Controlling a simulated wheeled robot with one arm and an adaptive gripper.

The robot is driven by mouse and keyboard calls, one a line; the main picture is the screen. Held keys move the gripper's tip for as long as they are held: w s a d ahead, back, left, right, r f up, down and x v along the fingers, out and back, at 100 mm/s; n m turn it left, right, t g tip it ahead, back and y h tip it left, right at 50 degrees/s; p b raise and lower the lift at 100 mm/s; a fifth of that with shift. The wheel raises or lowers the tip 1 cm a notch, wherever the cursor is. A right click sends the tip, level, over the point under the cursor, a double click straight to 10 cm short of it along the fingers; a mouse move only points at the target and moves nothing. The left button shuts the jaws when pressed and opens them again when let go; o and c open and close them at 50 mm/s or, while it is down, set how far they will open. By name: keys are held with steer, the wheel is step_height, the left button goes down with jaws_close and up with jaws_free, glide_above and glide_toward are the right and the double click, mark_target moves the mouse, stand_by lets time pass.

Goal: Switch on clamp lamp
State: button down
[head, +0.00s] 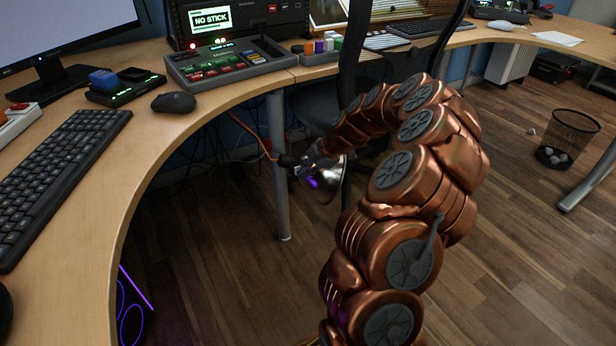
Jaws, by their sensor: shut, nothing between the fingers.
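I cannot make out a clamp lamp or its switch in the head view. My copper arm rises from the bottom right and curls over to the left. It ends in a shiny metal wrist part, with my small dark gripper (286,160) at its tip. The gripper is shut and empty. It is in the gap beyond the curved desk edge, close to an orange cable in the picture. The fingers are small and dark, and I cannot tell whether they touch anything.
The curved wooden desk (150,125) carries a keyboard (65,165), a mouse (173,102), a button console (230,62) and a monitor (65,30). A desk leg (279,165) stands near my gripper. A chair (350,85) is behind my arm. A wire bin (567,140) stands right; open floor lies between.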

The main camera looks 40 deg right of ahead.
steer(key=shift+w+f+b, duration=0.15)
steer(key=shift+b, duration=0.15)
steer(key=shift+w+t+b, duration=0.1)
steer(key=shift+t+b, duration=0.2)
steer(key=shift+b, duration=0.25)
steer(key=shift+r, duration=0.85)
steer(key=shift+b, duration=0.35)
